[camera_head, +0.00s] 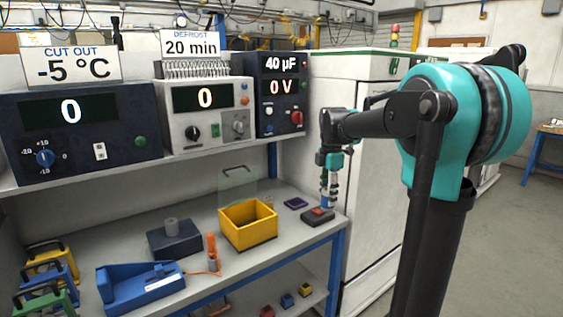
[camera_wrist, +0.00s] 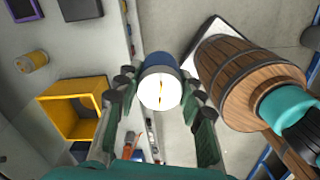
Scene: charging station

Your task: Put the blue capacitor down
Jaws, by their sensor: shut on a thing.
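The blue capacitor (camera_wrist: 160,66) is between the fingers of my gripper (camera_wrist: 160,92) in the wrist view, its white end face toward the camera. In the head view my gripper (camera_head: 329,184) points down near the shelf's right front edge, shut on the capacitor (camera_head: 327,201), which is small and partly covered by the fingers. Below or beside it is a dark block with a red top (camera_head: 318,212). I cannot tell whether the capacitor touches it.
A yellow open bin (camera_head: 247,236) and a purple-topped pad (camera_head: 295,203) are left of the gripper on the grey shelf (camera_head: 270,258). A white cabinet (camera_head: 365,200) stands just right. A wooden barrel (camera_wrist: 235,75) shows in the wrist view.

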